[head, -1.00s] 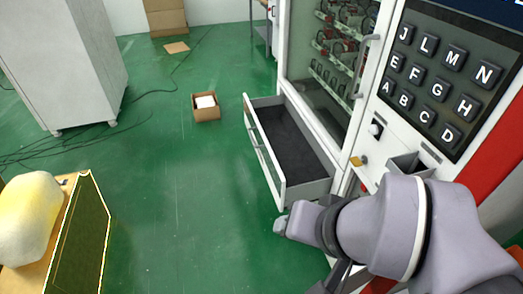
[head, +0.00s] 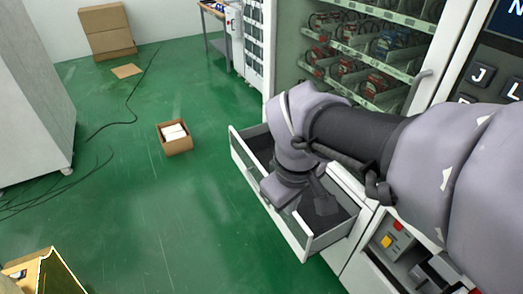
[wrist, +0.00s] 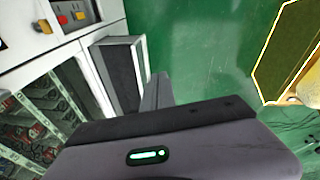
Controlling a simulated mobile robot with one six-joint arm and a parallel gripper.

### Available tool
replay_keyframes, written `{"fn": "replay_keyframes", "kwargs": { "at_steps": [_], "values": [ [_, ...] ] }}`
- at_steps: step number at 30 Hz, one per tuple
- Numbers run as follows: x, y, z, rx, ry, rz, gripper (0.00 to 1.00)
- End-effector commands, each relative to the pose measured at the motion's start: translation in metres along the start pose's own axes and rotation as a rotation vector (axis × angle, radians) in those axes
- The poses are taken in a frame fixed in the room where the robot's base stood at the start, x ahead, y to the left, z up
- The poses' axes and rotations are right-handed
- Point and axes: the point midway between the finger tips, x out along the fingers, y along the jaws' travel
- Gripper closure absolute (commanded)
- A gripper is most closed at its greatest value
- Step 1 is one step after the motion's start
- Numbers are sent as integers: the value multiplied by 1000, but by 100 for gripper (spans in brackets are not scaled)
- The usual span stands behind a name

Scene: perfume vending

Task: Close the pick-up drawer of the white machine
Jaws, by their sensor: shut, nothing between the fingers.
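The pick-up drawer (head: 326,240) of the white machine (head: 362,196) stands pulled out at the machine's base, with a pale front panel and dark floor. My arm reaches across the machine front, and its end is over the drawer, hiding part of it. In the wrist view the open drawer (wrist: 121,72) is just left of my gripper (wrist: 160,78). The gripper is shut and empty, near the drawer's outer edge, with green floor beyond it. I cannot tell whether it touches the drawer.
A small open carton (head: 176,146) sits on the green floor left of the drawer. A large grey cabinet (head: 30,100) stands at the left, and brown boxes (head: 107,32) are at the back wall. Cables lie on the floor. The floor before the drawer is clear.

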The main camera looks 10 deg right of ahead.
Motion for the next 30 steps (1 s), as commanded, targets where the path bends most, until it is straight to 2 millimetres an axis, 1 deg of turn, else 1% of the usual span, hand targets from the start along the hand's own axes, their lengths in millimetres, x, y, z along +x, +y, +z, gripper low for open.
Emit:
{"fn": "replay_keyframes", "kwargs": {
  "at_steps": [1,5,8,11,12,14,15,17,18,21,24,26,30],
  "values": [
    [10,5,-9,-102,-47,9,100],
    [40,20,-36,-432,-176,38,100],
    [76,31,-62,-751,-302,48,100],
    [132,38,-92,-1171,-477,31,100],
    [162,38,-105,-1371,-564,13,100],
    [211,35,-121,-1684,-706,-29,100],
    [244,31,-129,-1883,-802,-67,100],
    [290,23,-135,-2149,-941,-129,100],
    [317,17,-136,-2299,-1027,-174,100],
    [367,5,-134,-2573,-1201,-275,100],
    [393,-2,-131,-2708,-1300,-337,100],
    [400,-2,-129,-2737,-1322,-354,100],
    [412,12,-124,-2743,-1325,-360,100]
  ]
}}
